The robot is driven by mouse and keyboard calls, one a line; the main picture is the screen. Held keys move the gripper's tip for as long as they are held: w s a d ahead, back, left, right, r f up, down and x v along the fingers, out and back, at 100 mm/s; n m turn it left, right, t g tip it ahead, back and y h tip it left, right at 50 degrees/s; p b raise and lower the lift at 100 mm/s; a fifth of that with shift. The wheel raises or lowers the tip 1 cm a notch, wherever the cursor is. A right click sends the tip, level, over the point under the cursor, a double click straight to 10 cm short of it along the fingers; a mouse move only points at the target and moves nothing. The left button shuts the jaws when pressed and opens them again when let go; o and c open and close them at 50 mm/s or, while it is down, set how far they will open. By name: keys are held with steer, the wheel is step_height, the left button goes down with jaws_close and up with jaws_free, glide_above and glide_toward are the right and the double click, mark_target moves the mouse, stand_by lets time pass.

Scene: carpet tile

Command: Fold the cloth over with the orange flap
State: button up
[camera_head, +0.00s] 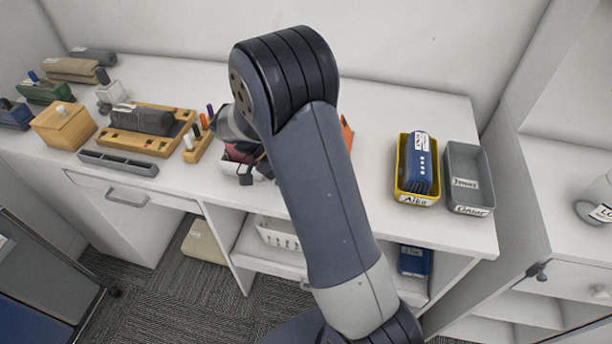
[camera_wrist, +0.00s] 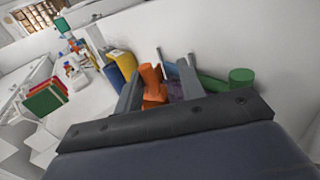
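My gripper shows in the wrist view (camera_wrist: 162,78) with its two grey fingers apart. Between and beyond the fingers are an orange piece (camera_wrist: 152,82) and a purple patch (camera_wrist: 175,91); whether the fingers touch them I cannot tell. In the head view my arm covers the middle of the table. A maroon piece (camera_head: 238,153), perhaps the cloth, shows left of the arm beside dark gripper parts. An orange edge (camera_head: 347,132), perhaps the flap, shows right of the arm. Most of the cloth is hidden, so its folds cannot be made out.
A yellow tray (camera_head: 418,199) holding a blue item and an empty grey tray (camera_head: 467,160) stand at the right. A pen rack (camera_head: 197,148), wooden tray (camera_head: 159,149), wooden box (camera_head: 64,124) and grey divided tray (camera_head: 118,163) stand at the left. White tabletop (camera_head: 375,105) is clear behind the arm.

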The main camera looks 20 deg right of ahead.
steer(key=b+v, duration=0.1)
steer(key=v, duration=0.9)
steer(key=shift+w+a+r, duration=0.15)
steer(key=shift+a+r, duration=0.1)
steer(key=shift+r, duration=0.05)
steer(key=p+x, duration=0.1)
steer(key=x, duration=1)
steer(key=shift+r, duration=0.1)
